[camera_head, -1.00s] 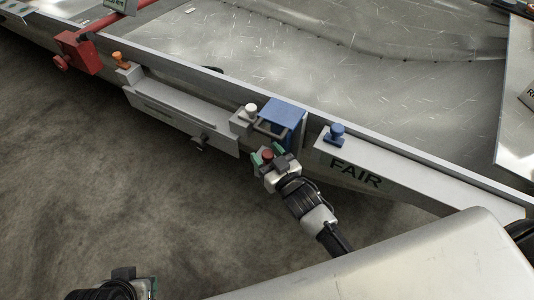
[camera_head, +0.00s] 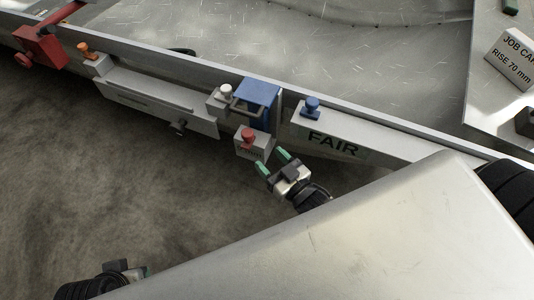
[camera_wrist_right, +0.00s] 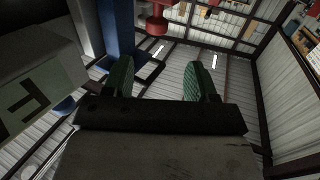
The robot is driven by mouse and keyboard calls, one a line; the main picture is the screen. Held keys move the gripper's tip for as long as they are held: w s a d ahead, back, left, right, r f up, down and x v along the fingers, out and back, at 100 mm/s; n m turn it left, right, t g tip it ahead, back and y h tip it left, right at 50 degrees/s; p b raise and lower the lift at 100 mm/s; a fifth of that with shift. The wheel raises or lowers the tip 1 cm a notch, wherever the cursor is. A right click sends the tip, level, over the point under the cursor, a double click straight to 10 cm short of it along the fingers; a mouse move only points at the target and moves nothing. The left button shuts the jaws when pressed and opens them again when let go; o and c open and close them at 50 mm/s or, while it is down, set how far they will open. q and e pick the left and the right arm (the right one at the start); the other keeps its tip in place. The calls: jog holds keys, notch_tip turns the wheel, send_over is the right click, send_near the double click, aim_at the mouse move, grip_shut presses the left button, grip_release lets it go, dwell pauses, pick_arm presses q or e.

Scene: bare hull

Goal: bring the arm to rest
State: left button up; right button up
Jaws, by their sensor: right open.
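My right gripper (camera_head: 274,161) is open and empty in the head view, its two green fingertips apart. It is just below and right of a small grey block with a red knob (camera_head: 248,135). In the right wrist view the open green fingers (camera_wrist_right: 158,78) have nothing between them, and a red knob (camera_wrist_right: 157,22) shows beyond them. My left gripper (camera_head: 140,272) shows only in part at the bottom left of the head view, and its jaws cannot be made out.
A blue bracket (camera_head: 258,94) stands on the rail behind the red-knobbed block. White, blue (camera_head: 312,106) and orange (camera_head: 86,49) knobs line the rail, with a red clamp (camera_head: 38,45) far left. A FAIR panel (camera_head: 345,133) is close on the right. The floor at left is clear.

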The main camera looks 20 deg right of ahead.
dwell(0.5)
